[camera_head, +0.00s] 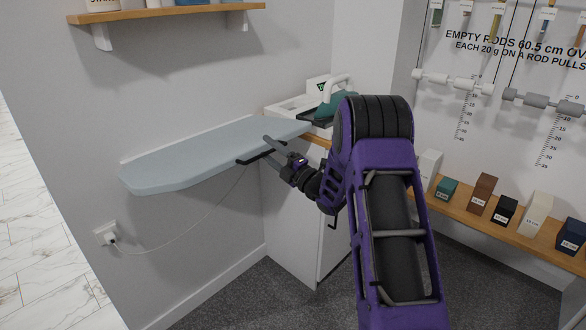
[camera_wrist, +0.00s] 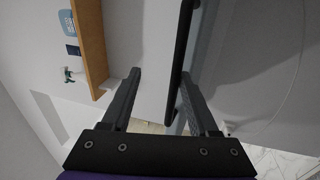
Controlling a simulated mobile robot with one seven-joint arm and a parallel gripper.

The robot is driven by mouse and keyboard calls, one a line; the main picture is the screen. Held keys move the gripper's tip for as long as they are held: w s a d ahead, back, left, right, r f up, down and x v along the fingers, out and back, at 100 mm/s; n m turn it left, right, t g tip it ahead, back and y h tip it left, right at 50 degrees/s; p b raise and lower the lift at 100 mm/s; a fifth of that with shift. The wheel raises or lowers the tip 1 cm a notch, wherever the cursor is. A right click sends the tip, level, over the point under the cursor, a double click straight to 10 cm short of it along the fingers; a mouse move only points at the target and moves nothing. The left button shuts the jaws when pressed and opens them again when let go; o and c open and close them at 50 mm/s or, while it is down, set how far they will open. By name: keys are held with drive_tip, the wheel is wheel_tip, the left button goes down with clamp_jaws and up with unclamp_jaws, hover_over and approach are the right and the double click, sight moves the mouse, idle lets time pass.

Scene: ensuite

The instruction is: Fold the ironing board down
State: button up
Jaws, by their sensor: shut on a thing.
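The ironing board (camera_head: 205,155) is pale blue-grey and stands out level from the wall, its rounded end to the left. A black bar (camera_head: 255,158) shows along its front edge. The board shows there as a narrow grey strip (camera_wrist: 205,45) beside the black bar (camera_wrist: 180,60). The exact contact is partly hidden.
A green iron (camera_head: 335,103) stands on the white cabinet (camera_head: 290,210) right of the board. A wall shelf (camera_head: 165,12) hangs above. A cord runs to a wall socket (camera_head: 106,234). A ledge with several blocks (camera_head: 480,195) is at right. The floor below the board looks clear.

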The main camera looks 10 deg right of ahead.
drive_tip(key=v, duration=1.5)
drive_tip(key=shift+s, duration=0.35)
drive_tip(key=shift+d, duration=0.1)
